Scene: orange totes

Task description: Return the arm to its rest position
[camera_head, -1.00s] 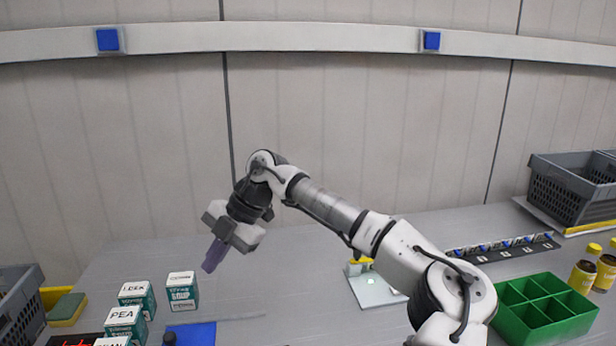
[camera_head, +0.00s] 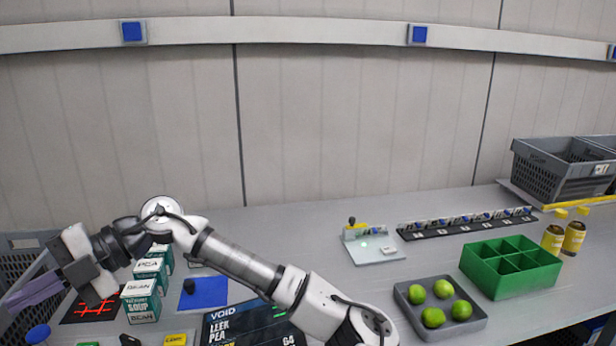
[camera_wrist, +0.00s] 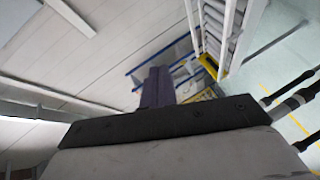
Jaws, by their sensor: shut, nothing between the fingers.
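My gripper (camera_head: 30,294) is at the left edge of the head view, raised at the left end of the bench. Its purple-grey fingers point left and slightly down, in front of a grey crate (camera_head: 28,243). The fingers are shut together with nothing between them. In the wrist view the fingers (camera_wrist: 157,86) also show pressed together and empty, with wall and racking beyond. My arm reaches from the lower middle of the head view to the left, bent at a raised joint.
A blue mat (camera_head: 208,293), a dark sign (camera_head: 225,330), a tray of green limes (camera_head: 409,305), a green divided box (camera_head: 511,285), yellow bottles (camera_head: 573,237) and a grey crate (camera_head: 545,178) are on the bench.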

